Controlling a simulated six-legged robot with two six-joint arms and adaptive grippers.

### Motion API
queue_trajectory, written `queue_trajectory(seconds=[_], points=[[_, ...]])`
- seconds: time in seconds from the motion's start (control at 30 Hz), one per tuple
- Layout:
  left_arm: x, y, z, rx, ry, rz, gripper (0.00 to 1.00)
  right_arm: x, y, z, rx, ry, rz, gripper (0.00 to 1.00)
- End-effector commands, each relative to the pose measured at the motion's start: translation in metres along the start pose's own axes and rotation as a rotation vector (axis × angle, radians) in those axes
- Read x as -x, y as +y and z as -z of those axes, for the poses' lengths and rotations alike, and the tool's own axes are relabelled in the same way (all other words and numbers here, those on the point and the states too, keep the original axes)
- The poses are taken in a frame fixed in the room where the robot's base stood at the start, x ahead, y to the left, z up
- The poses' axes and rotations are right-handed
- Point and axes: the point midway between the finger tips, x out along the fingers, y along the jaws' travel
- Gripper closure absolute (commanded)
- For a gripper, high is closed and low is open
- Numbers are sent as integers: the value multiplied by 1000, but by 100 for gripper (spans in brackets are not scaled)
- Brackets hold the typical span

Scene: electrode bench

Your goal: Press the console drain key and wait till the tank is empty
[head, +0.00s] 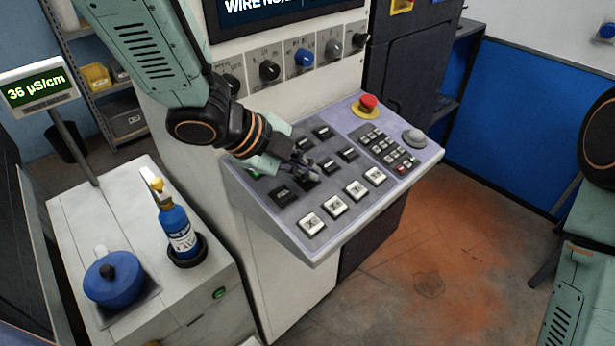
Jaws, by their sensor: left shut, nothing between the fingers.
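The console (316,245) has a sloped panel with several dark keys, white keys and a small keypad. My left gripper (308,170) is shut and empty, its fingertips down at the dark keys on the panel's left half. It hides part of the keys there, and I cannot tell whether the tips touch one. The key labels are too small to read, so I cannot tell which is the drain key. No tank interior or liquid level shows. My right arm is at the right edge, its gripper out of view.
A red emergency button (368,102) and a grey knob (413,136) sit on the panel. Rotary knobs and a screen (290,8) are above. At left, a white cabinet (70,207) bears a blue bottle (176,228) and a blue lid (113,284). A display (38,86) reads 36 µS/cm.

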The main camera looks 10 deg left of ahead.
Motion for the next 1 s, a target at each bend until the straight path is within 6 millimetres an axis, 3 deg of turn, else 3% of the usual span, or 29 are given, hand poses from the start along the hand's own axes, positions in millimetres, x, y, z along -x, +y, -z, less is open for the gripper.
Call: queue_trajectory(seconds=[1.0], points=[[0, 0, -1, 0, -1, -2, 100, 3, 0, 0, 0, 0, 0, 60]])
